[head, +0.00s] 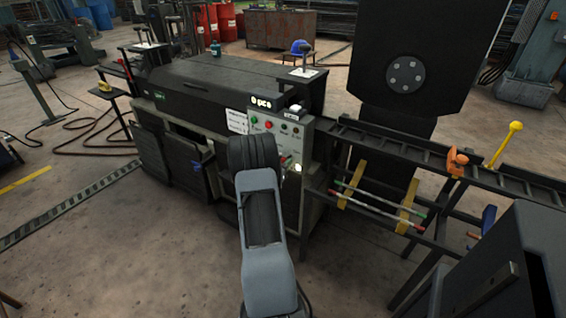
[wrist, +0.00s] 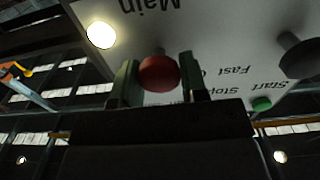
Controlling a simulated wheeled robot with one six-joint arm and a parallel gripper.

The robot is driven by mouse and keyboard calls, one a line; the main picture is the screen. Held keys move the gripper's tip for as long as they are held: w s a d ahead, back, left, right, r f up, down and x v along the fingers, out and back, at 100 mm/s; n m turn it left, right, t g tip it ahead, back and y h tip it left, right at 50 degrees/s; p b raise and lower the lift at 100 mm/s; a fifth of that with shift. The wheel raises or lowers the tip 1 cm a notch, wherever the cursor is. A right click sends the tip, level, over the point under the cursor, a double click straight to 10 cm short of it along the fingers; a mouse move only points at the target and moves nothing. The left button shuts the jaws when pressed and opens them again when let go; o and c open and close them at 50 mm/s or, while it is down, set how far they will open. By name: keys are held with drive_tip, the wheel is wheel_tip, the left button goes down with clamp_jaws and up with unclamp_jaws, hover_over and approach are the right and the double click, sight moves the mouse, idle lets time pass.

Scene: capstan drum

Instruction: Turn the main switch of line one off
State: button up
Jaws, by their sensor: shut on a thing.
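A grey control panel (head: 262,122) with small coloured buttons stands at the right end of the dark machine in the head view. In the wrist view the panel (wrist: 215,30) is upside down, with "Main", "Fast", "Stop" and "Start" printed on it. A round red knob (wrist: 159,73), near the "Main" label, sits between the two fingers of my gripper (wrist: 161,82). The fingers are shut on it. A lit white lamp (wrist: 101,34) is beside it; this lamp (head: 298,168) also shows in the head view. My arm hides much of the gripper there.
A dark knob (wrist: 298,55) and a green button (wrist: 262,103) are on the panel to the right in the wrist view. A black rail frame (head: 430,150) with a yellow-knobbed lever (head: 514,128) stands right of the panel. The floor (head: 130,250) left of my arm is clear.

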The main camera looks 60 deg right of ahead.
drive_tip(key=n+p, duration=0.1)
drive_tip(key=n, duration=0.3)
drive_tip(key=shift+r, duration=0.1)
drive_tip(key=n+p, duration=0.2)
drive_tip(key=n, duration=0.3)
drive_tip(key=shift+w+n, duration=0.1)
drive_tip(key=shift+n, duration=0.2)
drive_tip(key=n+p, duration=0.1)
drive_tip(key=n, duration=0.3)
drive_tip(key=shift+d+p, duration=0.1)
drive_tip(key=shift+p, duration=0.25)
drive_tip(key=shift+n+p, duration=0.55)
drive_tip(key=shift+n, duration=1.45)
drive_tip(key=shift+f, duration=0.2)
drive_tip(key=o, duration=0.7)
drive_tip(key=shift+o, duration=1)
drive_tip(key=shift+w+f, duration=0.1)
